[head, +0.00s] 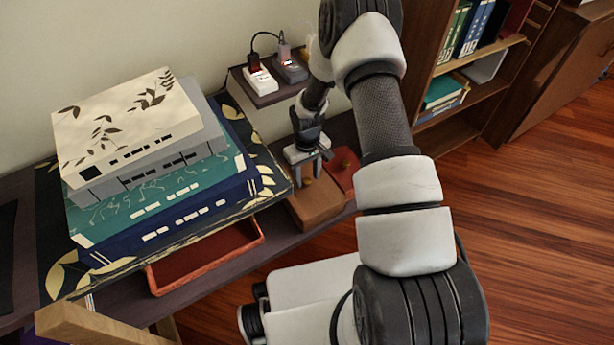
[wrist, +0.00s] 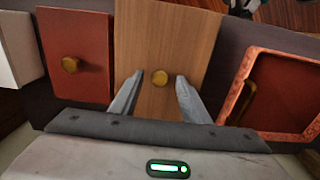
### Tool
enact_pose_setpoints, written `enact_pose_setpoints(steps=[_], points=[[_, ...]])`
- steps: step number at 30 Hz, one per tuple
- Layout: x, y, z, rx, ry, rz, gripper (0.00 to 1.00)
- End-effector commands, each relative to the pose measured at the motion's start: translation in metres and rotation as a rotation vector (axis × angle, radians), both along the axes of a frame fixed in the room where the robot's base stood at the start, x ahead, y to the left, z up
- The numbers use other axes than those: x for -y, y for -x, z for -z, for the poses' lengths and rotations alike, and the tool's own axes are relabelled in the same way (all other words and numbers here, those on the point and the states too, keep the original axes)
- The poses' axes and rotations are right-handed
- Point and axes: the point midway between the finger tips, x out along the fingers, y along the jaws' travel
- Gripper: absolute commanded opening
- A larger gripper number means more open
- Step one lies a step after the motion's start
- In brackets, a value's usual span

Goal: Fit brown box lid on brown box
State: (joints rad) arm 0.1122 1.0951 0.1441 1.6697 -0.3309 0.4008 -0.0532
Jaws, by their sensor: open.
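A brown wooden piece with a small round gold knob (wrist: 160,78) lies in the middle of the wrist view; its flat top is the brown box lid (wrist: 185,35). In the head view the brown box (head: 322,207) shows below my gripper. I cannot tell whether the lid sits fully on the box. My gripper (head: 306,180) is open and points down at the knob. In the wrist view its two fingers (wrist: 158,82) stand on either side of the knob, with gaps on both sides. I cannot tell how far the fingertips are above the top.
A red box lid with a gold knob (wrist: 78,62) is beside the brown one. An open red tray (wrist: 290,95) is on the other side, with a dark gold object inside. Stacked books (head: 165,190) overhang the shelf at left. Chargers (head: 262,82) stand behind my gripper.

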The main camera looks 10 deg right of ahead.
Motion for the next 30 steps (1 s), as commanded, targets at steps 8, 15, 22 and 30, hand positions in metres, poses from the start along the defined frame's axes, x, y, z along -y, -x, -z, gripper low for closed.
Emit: enact_pose_setpoints(steps=[8, 15, 22, 30], points=[[0.001, -0.001, -0.067, 0.003, 0.001, 0.0, 0.42], [0.001, -0.001, -0.124, 0.004, 0.001, 0.0, 0.42], [0.0, -0.001, -0.157, 0.002, 0.0, -0.001, 0.42], [0.0, 0.0, -0.165, 0.0, 0.0, 0.0, 0.42]])
